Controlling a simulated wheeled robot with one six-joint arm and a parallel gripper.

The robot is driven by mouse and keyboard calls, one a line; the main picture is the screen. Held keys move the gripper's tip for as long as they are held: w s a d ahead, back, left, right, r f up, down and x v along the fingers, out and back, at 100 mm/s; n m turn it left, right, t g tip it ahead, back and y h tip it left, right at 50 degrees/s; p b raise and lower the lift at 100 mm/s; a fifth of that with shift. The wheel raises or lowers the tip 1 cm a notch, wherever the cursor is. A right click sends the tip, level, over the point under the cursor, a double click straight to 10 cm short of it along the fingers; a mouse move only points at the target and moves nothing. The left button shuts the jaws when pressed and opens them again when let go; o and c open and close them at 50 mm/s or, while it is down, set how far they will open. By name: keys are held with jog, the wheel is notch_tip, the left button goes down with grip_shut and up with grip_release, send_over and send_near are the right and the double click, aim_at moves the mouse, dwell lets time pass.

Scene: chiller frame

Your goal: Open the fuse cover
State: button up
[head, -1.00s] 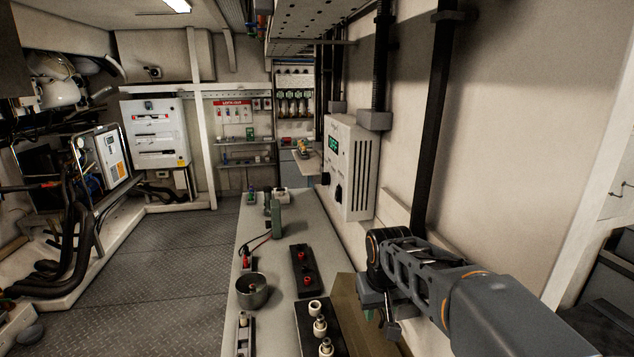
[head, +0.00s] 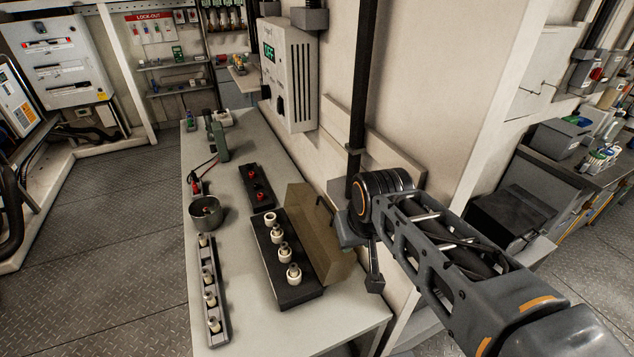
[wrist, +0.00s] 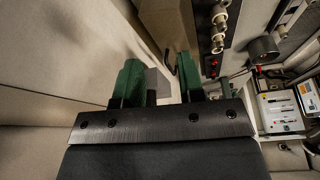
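The fuse cover (head: 322,238) is a see-through brown box-shaped lid. It stands raised along the right side of the black fuse base (head: 288,297), and the white fuses on the base are exposed. In the wrist view, the brown panel at the top (wrist: 165,22) looks like the cover, and the fuse base also shows beside it (wrist: 212,55). My gripper (wrist: 158,88) has its green fingers apart with nothing visible between them. In the head view it is just right of the raised cover, near the wall; its fingertips are partly hidden and contact cannot be told.
The grey bench (head: 240,290) also holds a fuse strip (head: 212,300), a dark metal pot (head: 206,213), a black block with red terminals (head: 257,188) and a green meter (head: 217,140). A wall corner (head: 440,180) stands close behind my arm. The floor left is clear.

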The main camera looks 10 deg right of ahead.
jog(key=w+r+g, duration=0.2)
jog(key=w+r, duration=0.3)
jog(key=w, duration=0.7)
jog(key=n+g, duration=0.2)
send_near(325, 203)
jog(key=shift+y, duration=0.4)
notch_tip(325, 203, down, 8)
jog(key=shift+d+f+b, duration=0.1)
jog(key=shift+f+b, duration=0.15)
jog(key=shift+b, duration=0.15)
jog(key=shift+c, duration=0.3)
jog(key=shift+w, duration=0.1)
grip_shut()
